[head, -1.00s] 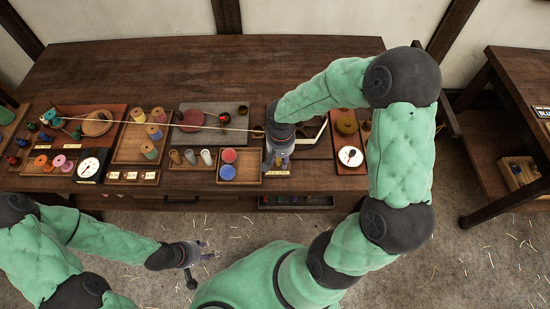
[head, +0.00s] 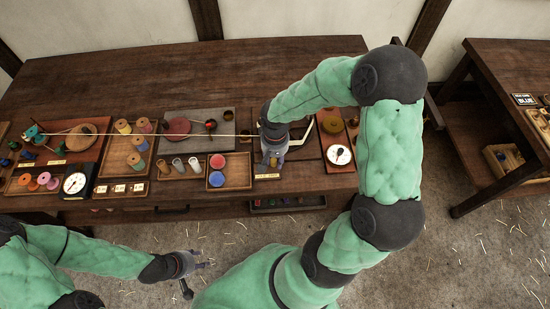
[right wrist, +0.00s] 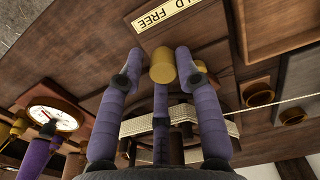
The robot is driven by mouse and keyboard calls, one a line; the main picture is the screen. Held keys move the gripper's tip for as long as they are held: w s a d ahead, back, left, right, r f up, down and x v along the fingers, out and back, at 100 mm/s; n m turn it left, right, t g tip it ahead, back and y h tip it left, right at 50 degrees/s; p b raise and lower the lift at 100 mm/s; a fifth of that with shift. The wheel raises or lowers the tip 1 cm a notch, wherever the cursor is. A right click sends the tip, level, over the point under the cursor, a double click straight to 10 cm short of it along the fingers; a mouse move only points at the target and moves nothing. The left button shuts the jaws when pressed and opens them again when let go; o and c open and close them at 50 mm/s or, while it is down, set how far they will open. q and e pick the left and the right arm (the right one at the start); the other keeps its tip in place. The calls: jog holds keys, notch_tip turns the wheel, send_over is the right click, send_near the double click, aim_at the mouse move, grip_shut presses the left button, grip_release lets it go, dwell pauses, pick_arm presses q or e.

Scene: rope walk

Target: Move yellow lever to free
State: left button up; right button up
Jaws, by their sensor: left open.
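The yellow lever's knob (right wrist: 162,68) shows in the right wrist view, between the purple fingers of my right gripper (right wrist: 160,62). One finger is on each side and a third is below it, with only narrow gaps visible; contact is unclear. A label plate (right wrist: 168,15) beside it reads FREE, and its other word is partly cut off. In the head view my right gripper (head: 272,160) points down at the lever's station and hides the lever. My left gripper (head: 201,262) is open and empty, in front of the table and over the floor.
A taut pale rope (head: 185,134) runs across the stations on the wooden table (head: 130,75). A white dial (head: 339,154) stands right of my right gripper, and a tray with red and blue discs (head: 230,182) stands left of it. A second table (head: 495,70) is at the right.

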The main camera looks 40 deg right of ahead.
jog(key=shift+a, duration=0.25)
jog(key=shift+r+p, duration=2.45)
jog(key=shift+r, duration=1.1)
